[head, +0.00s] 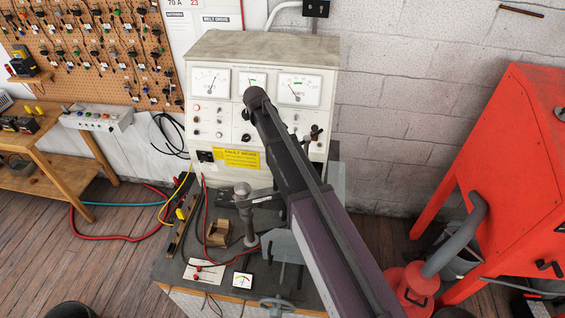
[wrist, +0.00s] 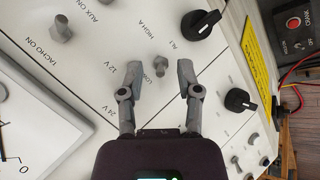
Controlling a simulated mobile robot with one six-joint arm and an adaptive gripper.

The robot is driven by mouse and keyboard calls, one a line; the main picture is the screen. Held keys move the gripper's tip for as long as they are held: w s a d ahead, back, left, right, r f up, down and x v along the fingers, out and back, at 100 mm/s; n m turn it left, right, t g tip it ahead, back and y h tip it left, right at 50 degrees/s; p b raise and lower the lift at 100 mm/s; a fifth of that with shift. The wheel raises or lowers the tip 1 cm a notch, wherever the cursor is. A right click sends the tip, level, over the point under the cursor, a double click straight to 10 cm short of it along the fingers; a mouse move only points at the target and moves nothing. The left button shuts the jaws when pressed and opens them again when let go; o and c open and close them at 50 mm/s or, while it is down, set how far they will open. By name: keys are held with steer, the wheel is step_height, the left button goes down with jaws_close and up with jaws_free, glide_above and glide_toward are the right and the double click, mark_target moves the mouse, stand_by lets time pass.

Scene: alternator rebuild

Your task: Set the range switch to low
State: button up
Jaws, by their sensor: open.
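In the wrist view, a small metal toggle switch (wrist: 159,63) stands on the white panel, between a "HIGH A" label and a partly hidden label that seems to start with "LO". I take it for the range switch; which way its lever leans I cannot tell. My gripper (wrist: 160,76) is open, with one finger on each side of the toggle and a visible gap to both; whether the tips reach its depth is unclear. In the head view, the test bench panel (head: 208,150) stands against the wall, and my arm hides its middle and the toggle.
In the wrist view, black knobs (wrist: 202,24) and (wrist: 239,100) stand on the panel, and another metal toggle (wrist: 61,29) is at upper left. A red crank button (wrist: 293,22) is at upper right. In the head view, a red cabinet (head: 515,150) stands at right.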

steer(key=shift+s+f+t+h+b, duration=0.35)
steer(key=shift+f+t+b, duration=0.1)
steer(key=shift+t+b, duration=0.55)
steer(key=b, duration=0.1)
steer(key=t+b, duration=0.2)
steer(key=shift+s+a+f+m+h+b, duration=0.1)
steer(key=shift+s+f+m+h+b, duration=0.15)
steer(key=shift+m+b, duration=0.1)
steer(key=t+b, duration=0.2)
steer(key=b, duration=0.1)
steer(key=f+t+h+b, duration=0.1)
steer(key=t+b, duration=0.1)
steer(key=b, duration=0.2)
steer(key=shift+s+m+t, duration=0.1)
steer(key=shift+m+t, duration=0.2)
steer(key=shift+m, duration=0.05)
